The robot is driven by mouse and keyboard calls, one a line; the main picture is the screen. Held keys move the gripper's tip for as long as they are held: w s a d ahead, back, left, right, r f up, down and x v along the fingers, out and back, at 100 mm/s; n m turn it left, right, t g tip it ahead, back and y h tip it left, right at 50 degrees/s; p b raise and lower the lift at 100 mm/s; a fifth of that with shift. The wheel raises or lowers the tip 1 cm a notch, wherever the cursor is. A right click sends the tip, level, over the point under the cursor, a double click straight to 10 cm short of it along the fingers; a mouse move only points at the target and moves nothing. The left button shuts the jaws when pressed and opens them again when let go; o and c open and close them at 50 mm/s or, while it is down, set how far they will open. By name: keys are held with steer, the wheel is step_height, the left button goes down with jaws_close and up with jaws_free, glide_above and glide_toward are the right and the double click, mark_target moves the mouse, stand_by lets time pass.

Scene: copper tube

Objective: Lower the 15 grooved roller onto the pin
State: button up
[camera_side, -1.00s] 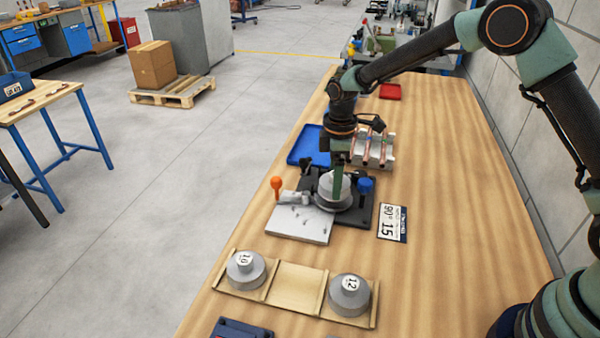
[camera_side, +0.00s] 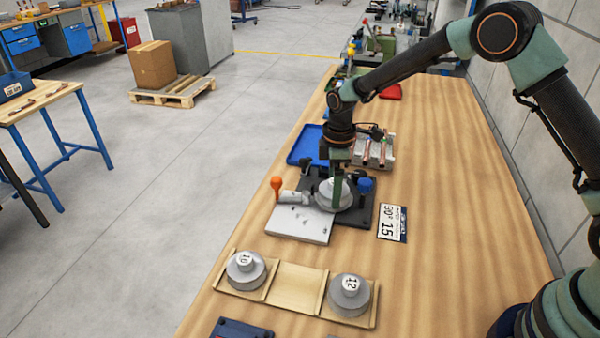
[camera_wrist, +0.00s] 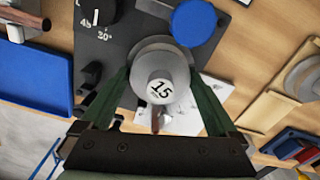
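The grey grooved roller marked 15 (camera_wrist: 161,82) is between the green fingers of my gripper (camera_wrist: 160,92) in the wrist view, label facing the camera. My gripper (camera_side: 337,192) is shut on the roller (camera_side: 326,194) in the side view. The roller is low over the black bending fixture (camera_side: 362,211), apparently level. The pin is hidden beneath it, so I cannot tell whether the roller is seated.
Rollers marked 10 (camera_side: 245,268) and 12 (camera_side: 349,295) stand in a wooden rack (camera_side: 300,288) with an empty middle bay. An orange-knobbed lever (camera_side: 277,186) and a blue knob (camera_side: 365,185) flank the roller. A card (camera_side: 393,223) lies to the right.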

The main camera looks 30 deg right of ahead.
step_height(320, 180, up, 12)
stand_by(0.7)
steer(key=shift+r, duration=0.15)
steer(key=s+d+r+m+t, duration=0.3)
steer(key=s+d+r+m, duration=0.25)
steer(key=s+r, duration=0.4)
steer(key=s+d+m+t, duration=0.2)
steer(key=s+m, duration=0.4)
steer(key=s, duration=0.4)
steer(key=shift+s+t, duration=0.3)
steer(key=shift+s, duration=0.1)
steer(key=shift+d+m, duration=0.1)
steer(key=shift+m, duration=0.15)
steer(key=shift+c, duration=0.3)
